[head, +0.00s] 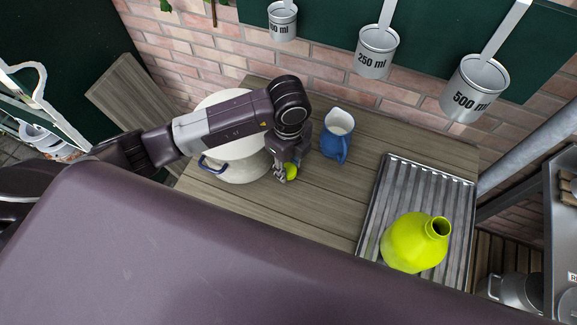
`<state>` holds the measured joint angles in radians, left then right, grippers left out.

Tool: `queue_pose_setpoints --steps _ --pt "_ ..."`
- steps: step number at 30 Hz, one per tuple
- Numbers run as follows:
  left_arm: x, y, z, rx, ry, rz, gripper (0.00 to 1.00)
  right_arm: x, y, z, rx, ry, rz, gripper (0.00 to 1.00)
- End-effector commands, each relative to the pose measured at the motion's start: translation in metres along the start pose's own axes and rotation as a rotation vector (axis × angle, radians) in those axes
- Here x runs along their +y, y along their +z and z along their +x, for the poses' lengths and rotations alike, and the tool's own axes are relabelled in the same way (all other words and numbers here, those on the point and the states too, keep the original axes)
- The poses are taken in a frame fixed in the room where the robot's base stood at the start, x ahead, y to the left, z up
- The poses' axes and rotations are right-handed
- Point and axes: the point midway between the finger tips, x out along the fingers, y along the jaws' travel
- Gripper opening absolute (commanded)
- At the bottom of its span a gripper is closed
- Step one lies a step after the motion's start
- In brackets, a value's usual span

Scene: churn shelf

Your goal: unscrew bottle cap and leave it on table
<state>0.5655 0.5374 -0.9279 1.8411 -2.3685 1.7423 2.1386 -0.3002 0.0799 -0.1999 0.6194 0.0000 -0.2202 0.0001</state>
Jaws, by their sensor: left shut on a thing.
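A yellow-green bottle (412,243) stands on a ribbed metal tray at the right of the wooden table (330,208). Its neck is open, with no cap on it. My left gripper (287,176) is over the table, left of the bottle and well apart from it. It is shut on a small yellow-green cap (291,171), partly hidden by the fingers. I cannot tell whether the cap touches the table. My right gripper is not in view.
A blue jug (337,134) stands close to the right of my left gripper. A large white pot (238,164) stands to its left, partly behind my arm. The ribbed tray (432,184) fills the table's right end. Bare boards lie between gripper and tray. Measuring cups (375,52) hang above.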

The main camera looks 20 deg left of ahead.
Motion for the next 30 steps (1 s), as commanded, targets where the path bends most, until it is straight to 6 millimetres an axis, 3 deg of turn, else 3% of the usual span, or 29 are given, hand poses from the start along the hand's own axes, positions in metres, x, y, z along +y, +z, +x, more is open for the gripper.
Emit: queue_pose_setpoints --steps 3,14,15,19,30 --pt "0.0004 0.0 0.01 -0.001 0.0 0.001 0.01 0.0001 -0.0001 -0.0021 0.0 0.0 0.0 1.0" --pt "0.0 -0.0001 0.0148 0.0 -0.001 0.001 0.01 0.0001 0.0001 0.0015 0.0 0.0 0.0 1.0" --pt "-0.0001 -0.0001 0.0149 0.0 -0.001 0.001 0.31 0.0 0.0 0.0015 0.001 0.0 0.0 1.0" --pt "0.0 -0.0001 0.014 0.0 -0.001 0.001 0.45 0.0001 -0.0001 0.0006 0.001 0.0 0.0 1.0" --pt "-0.0001 0.0 0.0084 0.0 -0.001 0.001 0.47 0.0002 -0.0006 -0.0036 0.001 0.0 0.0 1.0"
